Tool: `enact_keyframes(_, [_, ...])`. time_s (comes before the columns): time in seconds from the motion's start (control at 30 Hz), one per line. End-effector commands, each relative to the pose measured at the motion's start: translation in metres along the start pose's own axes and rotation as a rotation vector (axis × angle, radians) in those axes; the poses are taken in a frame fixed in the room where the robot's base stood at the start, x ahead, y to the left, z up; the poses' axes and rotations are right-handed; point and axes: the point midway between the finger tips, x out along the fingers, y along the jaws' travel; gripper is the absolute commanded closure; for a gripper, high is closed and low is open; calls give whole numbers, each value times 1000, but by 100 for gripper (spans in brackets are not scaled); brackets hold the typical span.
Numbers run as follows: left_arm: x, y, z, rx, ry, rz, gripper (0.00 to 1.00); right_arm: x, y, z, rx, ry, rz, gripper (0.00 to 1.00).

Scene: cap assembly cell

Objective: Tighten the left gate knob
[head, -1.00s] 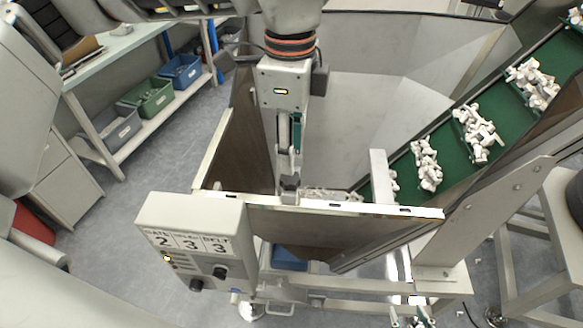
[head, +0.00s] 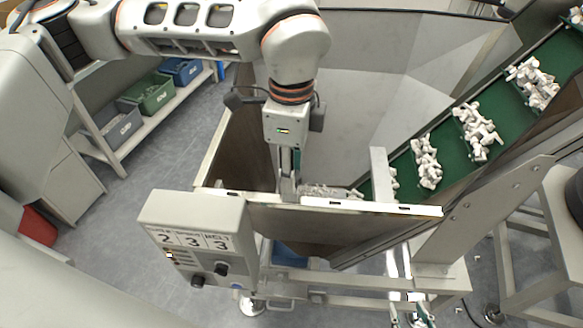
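The gate knob itself does not show clearly; my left gripper (head: 288,188) points straight down at the front rim of the hopper (head: 380,208) and covers the spot there. The gripper's fingertips are at the rim, close together and seen edge-on. I cannot tell whether they are around the knob, touching it, or open. My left arm comes in from the upper left and hangs the gripper over the rim.
A control box (head: 195,215) with the digits 2, 3, 3 and black knobs stands left of the gripper. A green cleated belt (head: 450,150) carrying white parts rises to the right. A shelf with bins (head: 150,95) stands at back left.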

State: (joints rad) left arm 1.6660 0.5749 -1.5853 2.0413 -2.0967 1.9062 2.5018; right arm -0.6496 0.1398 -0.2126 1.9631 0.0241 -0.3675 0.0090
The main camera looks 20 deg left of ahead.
Motion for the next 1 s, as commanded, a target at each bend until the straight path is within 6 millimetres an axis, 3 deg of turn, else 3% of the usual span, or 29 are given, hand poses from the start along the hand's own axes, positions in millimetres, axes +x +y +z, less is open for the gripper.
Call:
enact_keyframes(0.23, [1,0,0,27,1,0,93,3,0,3,0,3,1,60])
enact_keyframes(0.47, [4,0,0,138,0,0,93,13,-4,22,2,-5,-1,60])
enact_keyframes(0.7, [4,0,0,345,0,1,93,23,-9,49,4,-26,-6,60])
enact_keyframes(1.0, [1,0,0,631,-1,1,93,27,-11,62,6,-35,-9,60])
